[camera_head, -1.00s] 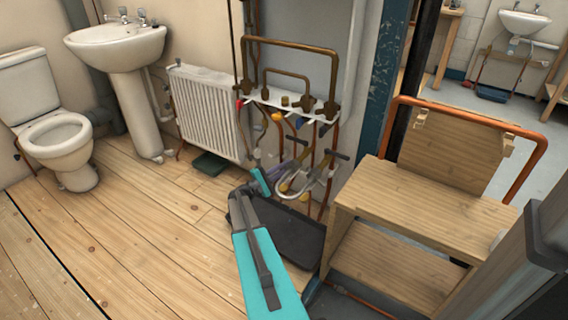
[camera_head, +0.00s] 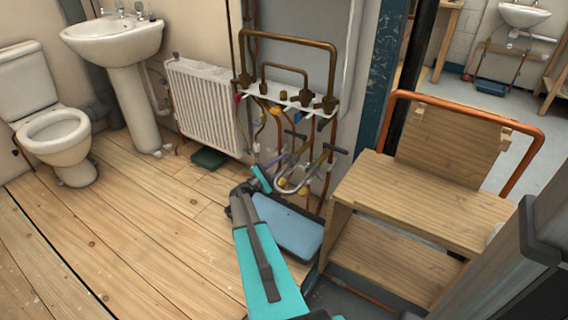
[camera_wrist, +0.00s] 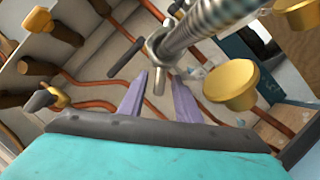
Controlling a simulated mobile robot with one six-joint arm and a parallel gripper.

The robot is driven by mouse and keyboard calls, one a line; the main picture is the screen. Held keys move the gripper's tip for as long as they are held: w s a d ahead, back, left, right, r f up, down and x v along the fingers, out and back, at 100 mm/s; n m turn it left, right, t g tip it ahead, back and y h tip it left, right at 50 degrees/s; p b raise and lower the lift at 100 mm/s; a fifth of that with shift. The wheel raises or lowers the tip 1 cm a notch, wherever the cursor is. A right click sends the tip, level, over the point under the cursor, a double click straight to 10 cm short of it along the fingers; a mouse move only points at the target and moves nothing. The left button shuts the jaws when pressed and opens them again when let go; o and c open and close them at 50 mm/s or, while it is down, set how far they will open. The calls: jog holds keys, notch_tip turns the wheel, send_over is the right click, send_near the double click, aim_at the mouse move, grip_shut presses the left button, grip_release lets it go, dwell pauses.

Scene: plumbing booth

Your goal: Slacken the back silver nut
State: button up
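A silver braided flexible hose (camera_head: 290,186) hangs in a U below the pipe manifold. In the wrist view the hose (camera_wrist: 212,22) runs in from the top right to a silver nut (camera_wrist: 156,45), which lies just beyond my fingertips. I cannot tell whether this is the back nut. My gripper (camera_wrist: 158,80) has two purple fingers, spread apart. A small silver stub shows between them, and I see no contact. In the head view my gripper (camera_head: 300,160) is beside the hose and partly mixed in with the pipes; the nuts are too small to make out there.
Yellow caps (camera_wrist: 230,84) and copper pipes crowd my fingers. Black T-shaped valve handles (camera_head: 335,150) stick out nearby. A tray (camera_head: 292,232) with a pale blue surface lies on the floor below. A wooden bench (camera_head: 425,200) stands to the right, a white radiator (camera_head: 203,108) to the left.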

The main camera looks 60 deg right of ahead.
jog(key=shift+a, duration=0.1)
jog(key=p+v, duration=0.3)
jog(key=v, duration=1)
jog(key=shift+a, duration=0.25)
jog(key=shift+w+f, duration=0.1)
